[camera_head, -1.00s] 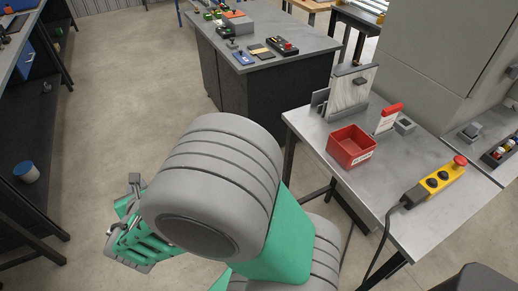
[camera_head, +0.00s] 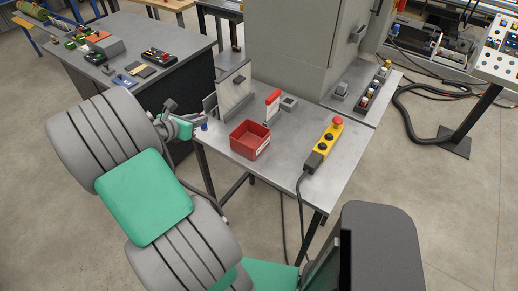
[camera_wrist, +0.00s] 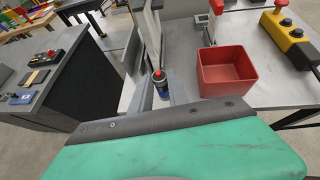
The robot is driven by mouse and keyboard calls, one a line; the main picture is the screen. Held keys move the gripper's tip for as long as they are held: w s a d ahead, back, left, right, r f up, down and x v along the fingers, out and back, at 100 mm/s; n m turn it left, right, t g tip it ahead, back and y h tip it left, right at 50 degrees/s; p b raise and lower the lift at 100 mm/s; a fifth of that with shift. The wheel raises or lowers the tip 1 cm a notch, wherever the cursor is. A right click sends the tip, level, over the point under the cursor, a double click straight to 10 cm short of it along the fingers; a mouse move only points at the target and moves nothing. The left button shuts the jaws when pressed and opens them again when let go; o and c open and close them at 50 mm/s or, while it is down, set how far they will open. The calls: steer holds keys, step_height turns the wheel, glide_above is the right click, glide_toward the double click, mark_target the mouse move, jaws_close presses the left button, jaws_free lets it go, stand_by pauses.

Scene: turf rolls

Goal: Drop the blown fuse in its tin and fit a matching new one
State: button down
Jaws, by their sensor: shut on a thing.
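My gripper (camera_head: 201,121) is at the left edge of the grey table, beside the upright panel. It is shut on a fuse (camera_wrist: 160,86), a small cylinder with a red end and blue on its body; the fuse also shows as a blue spot in the head view (camera_head: 204,127). In the wrist view, my gripper (camera_wrist: 158,78) is left of an open red tin (camera_wrist: 228,88). Several coloured cylinders, perhaps fuses (camera_head: 368,96), stand in a dark tray at the table's right.
An upright panel with a dark handle (camera_head: 233,92) stands behind the tin. A red-and-white card (camera_head: 272,104) and a small grey block (camera_head: 289,103) stand nearby. A yellow control box with a red button (camera_head: 326,142) lies to the right. Bare tabletop separates it from the tin.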

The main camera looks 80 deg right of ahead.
mark_target(243, 123)
steer(key=s+d+r+m+g+y+p, duration=0.1)
steer(key=s+d+m+g, duration=0.1)
steer(key=s, duration=0.5)
steer(key=s+d+r+m+g+y+p, duration=0.1)
steer(key=s+d+r+m+g, duration=0.15)
steer(key=s, duration=0.45)
step_height(243, 123, down, 7)
steer(key=b, duration=0.8)
steer(key=shift+w+d+r, duration=0.1)
steer(key=c, duration=1.2)
jaws_free()
steer(key=v, duration=0.7)
steer(key=shift+w+a+r+b, duration=0.15)
steer(key=shift+a+r+b, duration=0.1)
steer(key=shift+a+b, duration=0.05)
